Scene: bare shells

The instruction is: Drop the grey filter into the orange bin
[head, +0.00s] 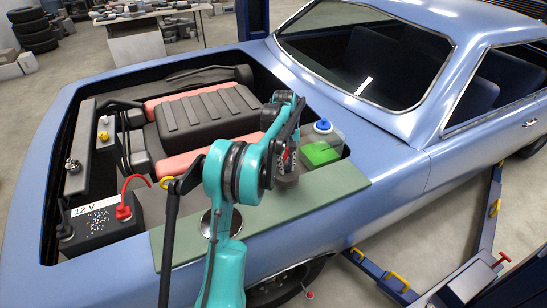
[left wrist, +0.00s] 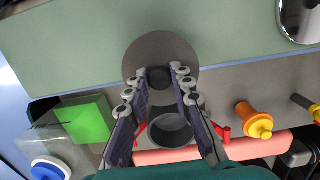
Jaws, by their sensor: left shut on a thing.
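My left gripper (head: 288,152) is over the front edge of the engine bay, beside the green block. It is shut on the grey filter (head: 287,178), a dark grey round piece partly hidden by the fingers and arm. In the left wrist view the filter shows as a grey disc (left wrist: 148,46) with a black round centre, at the tips of the left gripper (left wrist: 160,80). I cannot tell how far the filter is above the surface below. No orange bin shows in either view. My right gripper is not in view.
A green fender mat (head: 325,192) with a chrome dish (head: 207,225) borders the bay. A clear tank with a blue cap (head: 323,125), a green block (head: 319,153) and a 12 V battery (head: 100,227) stand nearby. A dark round opening (left wrist: 171,130) lies between my fingers.

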